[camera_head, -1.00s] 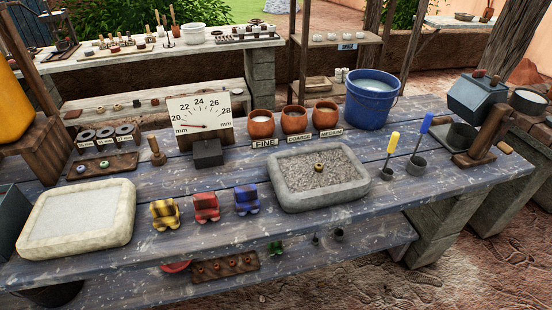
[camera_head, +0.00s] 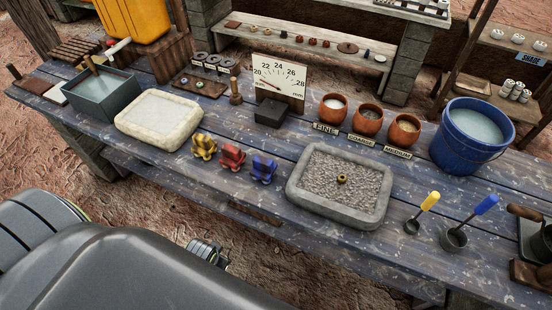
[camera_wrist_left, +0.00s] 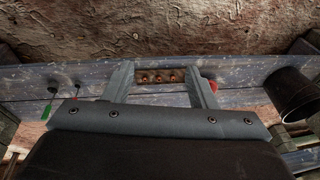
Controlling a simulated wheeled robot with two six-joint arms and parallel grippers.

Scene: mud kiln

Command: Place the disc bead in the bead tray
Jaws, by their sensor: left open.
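A small brown, ring-like bead (camera_head: 342,180) lies on the grey gravel in a stone basin (camera_head: 300,200); it may be the disc bead, but I cannot be sure. A dark wooden tray (camera_head: 212,91) with a few small beads lies at the back left of the table. A wooden rack (camera_wrist_left: 163,76) with several orange-brown beads shows in the left wrist view; which of the two is the bead tray I cannot tell. My left gripper (camera_wrist_left: 160,68) is open and empty, its fingers framing the rack, apart from it. My right gripper is out of view.
A pale slab (camera_head: 160,118), three small toy-like blocks (camera_head: 232,156), a dial gauge (camera_head: 278,80), three clay pots (camera_head: 368,119) and a blue bucket (camera_head: 472,135) crowd the table. A dark bucket (camera_wrist_left: 290,92) shows in the left wrist view.

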